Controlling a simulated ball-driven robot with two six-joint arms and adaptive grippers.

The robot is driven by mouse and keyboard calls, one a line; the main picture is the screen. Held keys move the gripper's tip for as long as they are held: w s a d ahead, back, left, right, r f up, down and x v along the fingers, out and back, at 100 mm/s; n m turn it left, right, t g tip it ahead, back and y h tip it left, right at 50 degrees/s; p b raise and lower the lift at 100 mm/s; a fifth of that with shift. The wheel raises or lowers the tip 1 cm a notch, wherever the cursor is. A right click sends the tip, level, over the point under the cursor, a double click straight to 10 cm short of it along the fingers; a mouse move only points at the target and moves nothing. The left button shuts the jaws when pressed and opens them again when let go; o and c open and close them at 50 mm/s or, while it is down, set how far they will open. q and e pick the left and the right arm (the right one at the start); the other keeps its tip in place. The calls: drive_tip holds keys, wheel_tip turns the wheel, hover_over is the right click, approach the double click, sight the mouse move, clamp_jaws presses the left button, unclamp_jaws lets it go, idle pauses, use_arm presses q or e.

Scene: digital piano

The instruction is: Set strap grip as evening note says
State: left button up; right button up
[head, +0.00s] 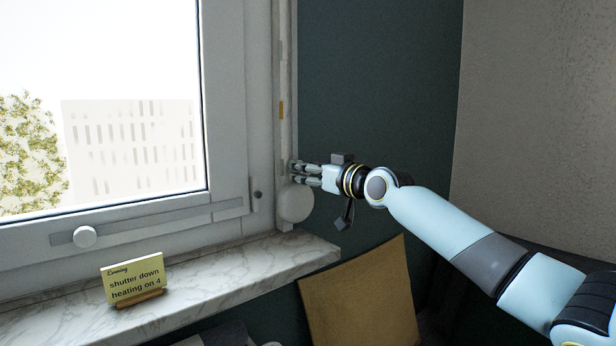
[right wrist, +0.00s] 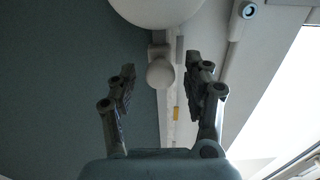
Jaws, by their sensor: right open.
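The evening note (head: 135,279) is a yellow card in a wooden holder on the sill; it reads "shutter down, heating on 4". A pale rounded knob, seemingly the strap grip (right wrist: 160,74), sits on the narrow strip beside the window. My right gripper (head: 292,173) reaches that strip from the right in the head view, and its fingers largely cover the knob there. In the right wrist view my right gripper (right wrist: 160,85) is open, with the knob appearing between its fingers; contact cannot be told. My left gripper is out of view.
A white round disc (head: 295,204) is just below the right gripper. An orange mark (head: 281,110) is higher on the strip. The window frame carries a round knob (head: 85,237) on a rail. The marble sill (head: 215,276) juts out below; a brown board (head: 357,295) leans beneath.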

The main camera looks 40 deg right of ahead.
clamp_jaws()
idle(0.4)
wheel_tip(320, 180, up, 27)
drive_tip(key=p, duration=1.8)
drive_tip(key=shift+f, duration=0.2)
drive_tip(key=shift+w+r, duration=0.1)
drive_tip(key=shift+c, duration=1.7)
unclamp_jaws()
drive_tip(key=o, duration=0.3)
